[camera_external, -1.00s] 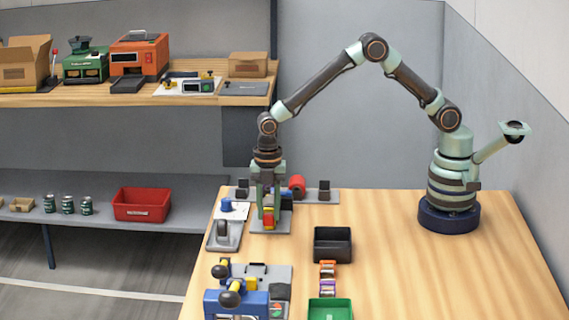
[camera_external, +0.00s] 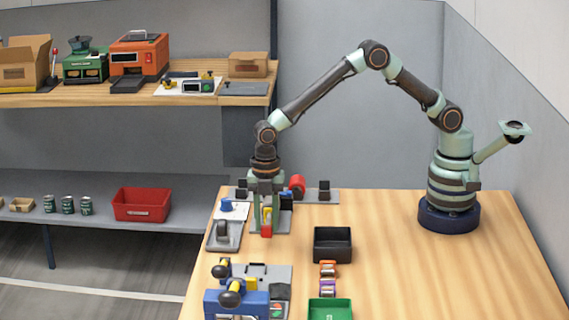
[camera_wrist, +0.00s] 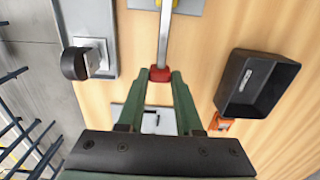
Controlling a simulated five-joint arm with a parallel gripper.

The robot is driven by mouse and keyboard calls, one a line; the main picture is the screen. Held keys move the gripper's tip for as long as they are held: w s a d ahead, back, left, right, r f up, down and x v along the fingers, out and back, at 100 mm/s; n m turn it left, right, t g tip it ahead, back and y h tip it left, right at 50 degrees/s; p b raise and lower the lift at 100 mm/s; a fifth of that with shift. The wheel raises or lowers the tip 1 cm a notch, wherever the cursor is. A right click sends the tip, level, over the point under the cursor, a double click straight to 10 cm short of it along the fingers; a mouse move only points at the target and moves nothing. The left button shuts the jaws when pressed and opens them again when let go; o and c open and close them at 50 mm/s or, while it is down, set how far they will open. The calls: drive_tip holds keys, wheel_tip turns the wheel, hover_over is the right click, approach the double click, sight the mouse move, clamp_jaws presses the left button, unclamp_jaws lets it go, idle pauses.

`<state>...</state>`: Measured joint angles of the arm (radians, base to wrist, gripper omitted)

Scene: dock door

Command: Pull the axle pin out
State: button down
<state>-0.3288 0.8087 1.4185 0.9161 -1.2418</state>
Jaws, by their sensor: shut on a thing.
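The axle pin is a silver rod with a red head (camera_wrist: 160,75). In the wrist view my gripper (camera_wrist: 161,80) is shut on the red head, and the shaft runs away to the top edge, so its far end is out of frame. In the external view the red head (camera_external: 266,231) shows low between the fingers of my gripper (camera_external: 265,224), in front of a yellow part (camera_external: 267,215). The yellow part stands over a grey plate (camera_external: 284,224). My fingers hide much of it, and I cannot tell whether the shaft is still inside anything.
A grey plate with a black-ended fixture (camera_external: 223,235) stands close on the left. A black bin (camera_external: 333,259) is to the right, with small orange and purple items (camera_external: 328,280) and a green bin (camera_external: 330,310) nearer. A blue machine (camera_external: 236,303) is at front left. The table's right side is clear.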

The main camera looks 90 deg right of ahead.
drive_tip(key=shift+a+r, duration=0.1)
drive_tip(key=shift+a, duration=1.5)
drive_tip(key=c, duration=0.6)
unclamp_jaws()
drive_tip(key=shift+o, duration=0.2)
drive_tip(key=shift+d, duration=0.1)
drive_tip(key=shift+r, duration=0.3)
wheel_tip(320, 180, up, 12)
drive_tip(key=shift+f, duration=0.25)
